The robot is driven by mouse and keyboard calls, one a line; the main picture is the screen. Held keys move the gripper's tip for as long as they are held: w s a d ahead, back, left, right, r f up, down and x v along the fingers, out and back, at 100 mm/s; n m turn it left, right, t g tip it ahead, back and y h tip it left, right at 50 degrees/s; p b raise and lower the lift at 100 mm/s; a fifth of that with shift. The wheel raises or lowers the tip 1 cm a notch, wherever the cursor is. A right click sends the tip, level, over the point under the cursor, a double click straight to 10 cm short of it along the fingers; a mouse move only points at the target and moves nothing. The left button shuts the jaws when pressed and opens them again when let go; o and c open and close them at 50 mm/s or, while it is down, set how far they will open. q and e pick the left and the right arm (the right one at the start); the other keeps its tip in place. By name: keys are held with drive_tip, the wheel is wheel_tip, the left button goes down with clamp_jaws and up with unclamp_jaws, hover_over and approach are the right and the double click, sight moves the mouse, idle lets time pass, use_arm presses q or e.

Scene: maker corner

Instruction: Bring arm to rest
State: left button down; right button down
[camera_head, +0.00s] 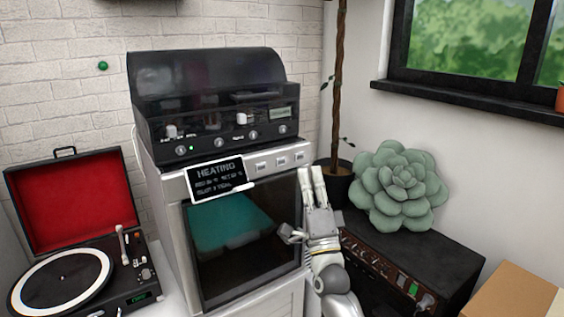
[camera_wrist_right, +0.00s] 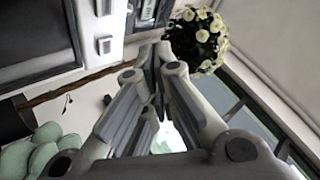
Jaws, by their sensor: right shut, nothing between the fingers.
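My right gripper (camera_head: 312,187) is in front of the right edge of the white oven-like machine (camera_head: 172,225) in the head view. Its fingers point up toward the machine's panel. In the right wrist view the fingers (camera_wrist_right: 153,60) come together at the tips, shut and empty. Whether the fingers touch the machine I cannot tell. My left gripper is in neither view.
A small sign reading "HEATING" (camera_head: 216,178) hangs at the machine's front. A record player (camera_head: 75,280) stands at the left. A black amplifier (camera_head: 440,255) bears a green succulent-shaped cushion (camera_head: 400,186) at the right. A cardboard box (camera_head: 512,298) is at the lower right.

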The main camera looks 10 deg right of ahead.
idle(0.3)
